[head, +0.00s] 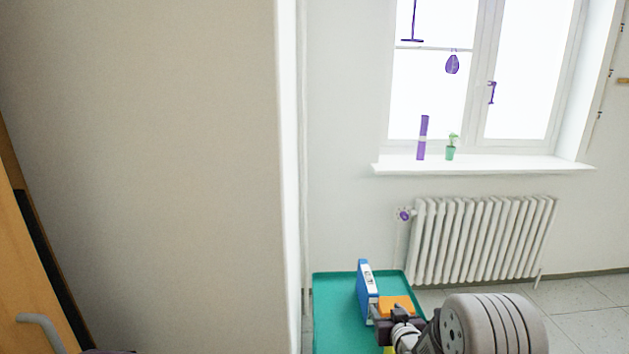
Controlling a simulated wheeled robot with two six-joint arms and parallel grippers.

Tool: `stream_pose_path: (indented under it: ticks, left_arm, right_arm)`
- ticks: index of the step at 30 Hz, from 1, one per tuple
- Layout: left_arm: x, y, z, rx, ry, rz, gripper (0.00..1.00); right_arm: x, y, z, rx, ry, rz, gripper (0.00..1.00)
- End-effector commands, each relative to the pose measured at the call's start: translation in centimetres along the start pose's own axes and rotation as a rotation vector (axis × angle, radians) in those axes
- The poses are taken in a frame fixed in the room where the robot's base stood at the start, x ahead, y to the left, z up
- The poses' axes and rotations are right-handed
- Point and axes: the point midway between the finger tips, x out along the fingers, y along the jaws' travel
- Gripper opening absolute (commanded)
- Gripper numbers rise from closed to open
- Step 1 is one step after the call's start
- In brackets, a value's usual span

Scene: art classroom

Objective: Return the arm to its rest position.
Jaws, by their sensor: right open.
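My right arm comes in from the bottom right, with its large grey ribbed link in front. My right gripper (380,320) is small in the view, open, over the teal-topped surface (334,292). A blue binder (366,288) stands upright just beyond the gripper's fingers. An orange block-like thing (397,304) shows right behind the gripper. Whether the fingers touch either one I cannot tell.
A beige wall or panel (150,150) fills the left. A wooden door (30,270) with a grey handle is at the far left. A white radiator (484,240) stands under the window, whose sill (490,167) holds a purple tube and a plant. Tiled floor shows at right.

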Motion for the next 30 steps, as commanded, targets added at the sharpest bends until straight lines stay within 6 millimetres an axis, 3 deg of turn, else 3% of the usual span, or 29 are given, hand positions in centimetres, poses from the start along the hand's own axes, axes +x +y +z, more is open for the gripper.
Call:
stream_pose_path:
  ticks: [3, 6, 10, 14, 24, 27, 28, 30]
  left_arm:
    - [0.0, 0.0, 0.0, 0.000, 0.000, 0.000, 0.41]
    - [0.0, 0.0, 0.0, 0.000, 0.000, 0.000, 0.41]
    - [0.0, 0.0, 0.0, 0.000, 0.000, 0.000, 0.41]
    - [0.0, 0.0, 0.0, 0.000, 0.000, 0.000, 0.41]
    - [0.0, 0.0, 0.0, 0.000, 0.000, 0.000, 0.41]
    - [0.0, 0.0, 0.0, 0.000, 0.000, 0.000, 0.41]
    - [0.0, 0.0, 0.0, 0.000, 0.000, 0.000, 0.41]
    - [-3.7, 0.1, -0.3, 0.000, -0.002, 0.000, 0.41]
  right_arm:
    - [-1.1, -0.6, -2.7, -0.006, 0.046, -0.006, 0.54]
    - [-2.6, -1.0, -4.1, -0.007, 0.042, -0.006, 0.54]
    - [-5.3, -1.5, -3.8, -0.003, -0.045, -0.001, 0.54]
    - [-8.8, -1.9, -0.7, 0.010, -0.219, 0.010, 0.54]
    - [-20.9, -2.7, 12.3, 0.066, -0.840, 0.028, 0.54]
    - [-24.7, -3.0, 15.4, 0.080, -1.028, 0.027, 0.54]
    - [-25.9, -3.1, 16.1, 0.082, -1.086, 0.025, 0.54]
    - [-27.4, -3.1, 12.7, 0.081, -1.091, 0.025, 0.54]
